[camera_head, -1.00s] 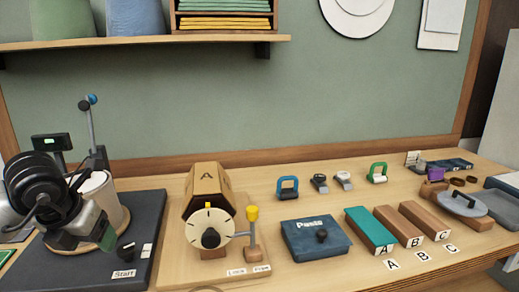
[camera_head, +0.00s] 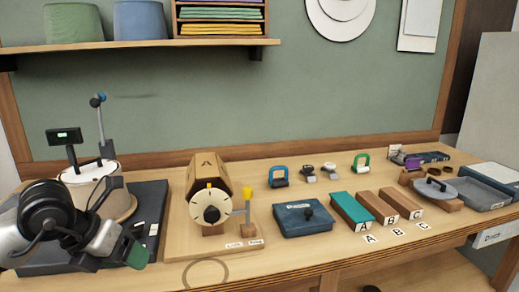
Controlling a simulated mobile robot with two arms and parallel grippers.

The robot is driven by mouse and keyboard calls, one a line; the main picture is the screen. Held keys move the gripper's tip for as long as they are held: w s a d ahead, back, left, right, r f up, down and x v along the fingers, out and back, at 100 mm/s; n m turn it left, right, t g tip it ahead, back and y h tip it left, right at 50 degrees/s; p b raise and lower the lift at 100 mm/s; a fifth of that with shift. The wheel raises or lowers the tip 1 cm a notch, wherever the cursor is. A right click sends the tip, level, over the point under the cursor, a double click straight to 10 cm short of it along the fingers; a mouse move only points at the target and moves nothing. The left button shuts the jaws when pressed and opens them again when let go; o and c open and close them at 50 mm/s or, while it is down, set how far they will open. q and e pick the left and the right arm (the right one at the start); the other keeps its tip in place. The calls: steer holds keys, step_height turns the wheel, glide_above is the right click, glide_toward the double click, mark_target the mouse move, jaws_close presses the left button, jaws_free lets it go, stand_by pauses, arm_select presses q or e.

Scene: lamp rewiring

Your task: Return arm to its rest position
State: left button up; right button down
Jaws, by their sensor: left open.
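My left arm comes in from the left edge, and its gripper (camera_head: 134,251) hangs at the front left of the bench, over the front edge of the dark mat (camera_head: 148,209). A dark green pad shows at its tip. It holds nothing that I can see, though its finger gap is hard to make out. My right gripper is not in view.
A blue box (camera_head: 302,219), a teal block (camera_head: 351,211) and brown blocks (camera_head: 375,205) follow. Bare wood lies along the front edge.

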arm_select(q)
steer(key=s+d+r+n+t+h, duration=0.2)
steer(key=s+d+r+h, duration=0.1)
steer(key=d+h, duration=0.5)
steer(key=s+d+r+n+t+h, duration=0.2)
steer(key=d+n+h, duration=0.1)
steer(key=d+h, duration=0.5)
steer(key=a+f+n+t+y, duration=0.5)
steer(key=f+n+y, duration=0.4)
steer(key=n, duration=0.5)
steer(key=a+f+n+t+y, duration=0.4)
steer(key=a+f+n+y, duration=0.35)
steer(key=n+y, duration=0.55)
steer(key=s+f+n+g+h, duration=0.2)
steer(key=s+f+n+g, duration=0.2)
steer(key=s+f+g, duration=1.3)
step_height(320, 180, down, 20)
steer(key=s+t+p, duration=0.2)
steer(key=p, duration=0.1)
steer(key=s+a+f+g+p, duration=0.1)
steer(key=s+a+f+p, duration=0.1)
steer(key=s+f, duration=1.3)
steer(key=shift+s+p, duration=0.55)
steer(key=shift+s, duration=0.3)
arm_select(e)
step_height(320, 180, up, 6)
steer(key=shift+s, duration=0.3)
